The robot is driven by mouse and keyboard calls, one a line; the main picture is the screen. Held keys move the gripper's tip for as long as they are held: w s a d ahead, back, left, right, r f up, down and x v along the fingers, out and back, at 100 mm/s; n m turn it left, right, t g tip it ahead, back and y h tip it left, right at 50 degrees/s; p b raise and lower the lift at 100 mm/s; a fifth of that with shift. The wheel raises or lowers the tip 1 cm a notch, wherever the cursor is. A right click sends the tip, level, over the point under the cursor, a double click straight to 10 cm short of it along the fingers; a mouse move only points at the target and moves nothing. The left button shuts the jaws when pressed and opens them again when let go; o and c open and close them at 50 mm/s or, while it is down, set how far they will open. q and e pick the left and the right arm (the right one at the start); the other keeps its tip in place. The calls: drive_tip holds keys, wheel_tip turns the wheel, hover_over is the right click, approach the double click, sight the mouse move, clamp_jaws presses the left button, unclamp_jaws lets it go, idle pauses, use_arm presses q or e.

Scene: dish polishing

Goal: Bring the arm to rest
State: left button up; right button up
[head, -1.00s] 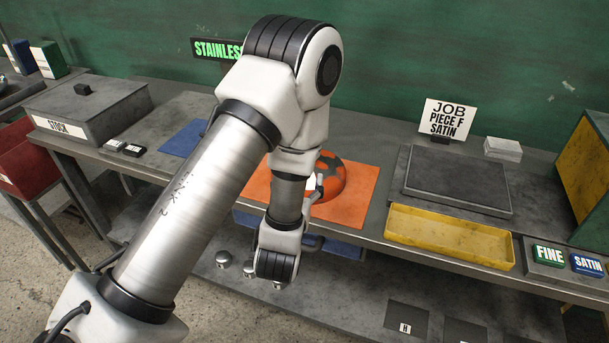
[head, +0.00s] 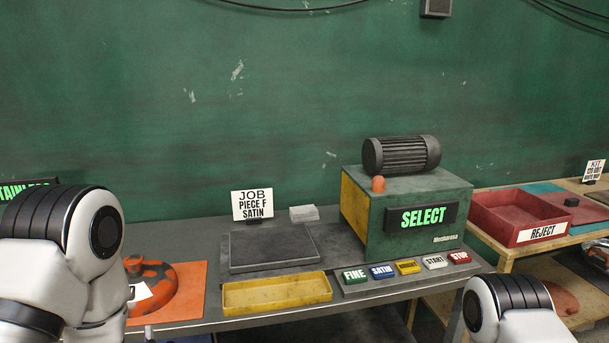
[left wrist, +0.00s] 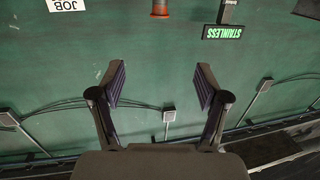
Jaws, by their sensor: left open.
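My left arm (head: 65,250) fills the lower left of the head view, with its gripper out of that frame. In the left wrist view my left gripper (left wrist: 160,85) is open, with nothing between its fingers. Beyond the fingers is the green wall, with the STAINLESS sign (left wrist: 222,32) and the JOB card (left wrist: 66,5) upside down. My right arm (head: 508,310) shows at the lower right of the head view; its gripper is outside the frame.
A red-and-dark round piece (head: 155,288) sits on an orange mat (head: 190,300). The bench holds a dark pad (head: 272,245), a yellow tray (head: 278,294), the SELECT machine (head: 415,220) and labelled buttons (head: 408,267). A red REJECT bin (head: 520,220) stands at the right.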

use_arm(q)
drive_tip(key=s+d+f+m+g+h, duration=0.1)
drive_tip(key=s+d+f+g+h, duration=0.1)
drive_tip(key=s+f+g, duration=0.5)
drive_tip(key=s+d+f+m+h, duration=0.15)
drive_tip(key=s+f, duration=0.35)
drive_tip(key=f, duration=0.6)
drive_tip(key=s+d+f+m+g+h, duration=0.1)
drive_tip(key=s+d+f+g+h, duration=0.25)
drive_tip(key=s+f, duration=0.4)
drive_tip(key=s+d+f+g, duration=0.1)
drive_tip(key=s+f+g, duration=0.2)
drive_tip(key=s+g, duration=0.1)
drive_tip(key=shift+s+d+f+m, duration=0.2)
drive_tip(key=shift+s+d+m, duration=0.1)
drive_tip(key=shift+s+m, duration=0.25)
drive_tip(key=shift+g, duration=0.25)
